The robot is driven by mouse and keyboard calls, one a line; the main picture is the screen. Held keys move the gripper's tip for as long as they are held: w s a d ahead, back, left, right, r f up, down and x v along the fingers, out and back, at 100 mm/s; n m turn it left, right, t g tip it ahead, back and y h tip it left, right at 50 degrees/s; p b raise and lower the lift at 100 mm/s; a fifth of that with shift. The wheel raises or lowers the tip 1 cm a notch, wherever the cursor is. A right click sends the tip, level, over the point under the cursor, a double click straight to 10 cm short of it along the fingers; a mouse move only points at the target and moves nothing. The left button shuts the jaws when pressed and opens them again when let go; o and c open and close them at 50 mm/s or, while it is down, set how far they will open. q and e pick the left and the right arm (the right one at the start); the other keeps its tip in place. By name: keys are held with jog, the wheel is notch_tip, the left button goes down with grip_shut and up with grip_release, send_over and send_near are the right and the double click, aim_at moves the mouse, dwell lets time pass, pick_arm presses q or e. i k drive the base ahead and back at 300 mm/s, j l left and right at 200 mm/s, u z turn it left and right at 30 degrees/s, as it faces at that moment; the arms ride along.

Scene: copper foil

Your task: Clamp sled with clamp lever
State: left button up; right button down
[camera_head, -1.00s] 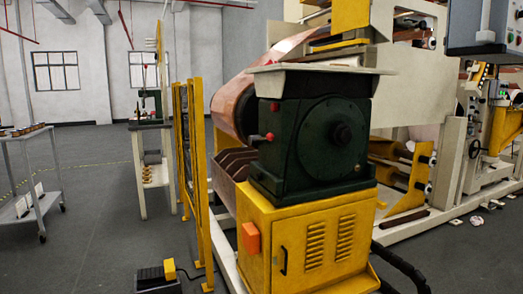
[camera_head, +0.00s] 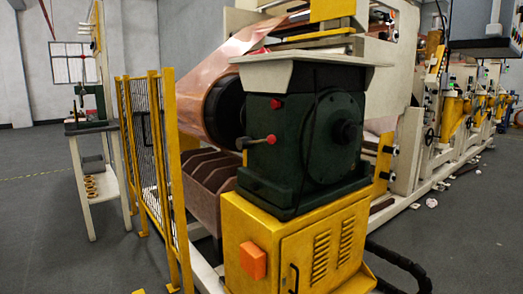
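A dark green machine housing (camera_head: 290,165) stands on a yellow cabinet (camera_head: 300,245); I take it to be the sled, but cannot be sure. A short lever with a red ball knob (camera_head: 271,139) sticks out to the left from the housing's front left side; it may be the clamp lever. A second red knob (camera_head: 277,104) sits higher on the same housing. Whether the sled is clamped cannot be told. Neither of my grippers is in view.
A copper foil roll (camera_head: 205,105) is behind and left of the housing. A yellow mesh fence (camera_head: 145,140) and a workbench (camera_head: 92,125) stand to the left. A black hose (camera_head: 400,262) lies at the lower right. Grey floor is open at left and right.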

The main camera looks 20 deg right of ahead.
aim_at(244, 143)
jog(key=i+j, duration=0.15)
jog(key=i, duration=0.2)
jog(key=i+j+z, duration=0.1)
jog(key=i, duration=0.3)
jog(key=i+j, duration=0.25)
jog(key=i+z, duration=0.05)
jog(key=i, duration=0.05)
